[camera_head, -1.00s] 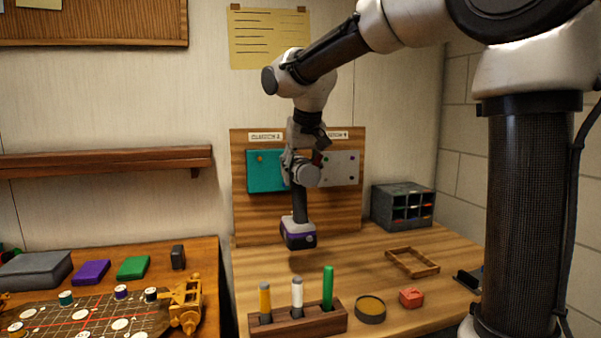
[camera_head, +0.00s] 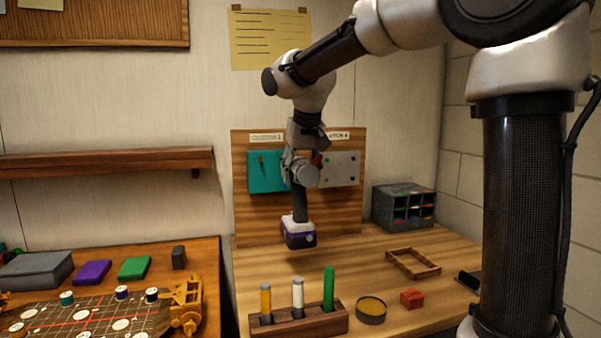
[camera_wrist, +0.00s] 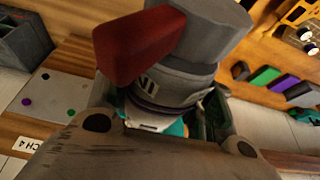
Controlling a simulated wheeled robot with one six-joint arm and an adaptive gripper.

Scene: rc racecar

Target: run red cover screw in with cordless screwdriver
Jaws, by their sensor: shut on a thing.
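My gripper (camera_head: 303,170) is shut on the cordless screwdriver (camera_head: 300,206), in front of the upright wooden board. The screwdriver's dark handle hangs down to a purple-banded battery base, clear of the bench. In the wrist view its grey body (camera_wrist: 185,75) and a red part (camera_wrist: 140,43) fill the middle. The teal cover (camera_head: 262,180) is on the board's left half, partly behind the gripper. A small reddish screw (camera_head: 261,160) shows near its upper left. The bit tip is hidden, so I cannot tell whether it touches a screw.
A grey panel (camera_head: 345,169) with coloured dots is on the board's right half. A drawer unit (camera_head: 404,207) stands at the back right. A wooden holder (camera_head: 297,321) with upright tools, a round tin (camera_head: 371,311), a red block (camera_head: 412,299) and a wooden frame (camera_head: 413,264) occupy the bench.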

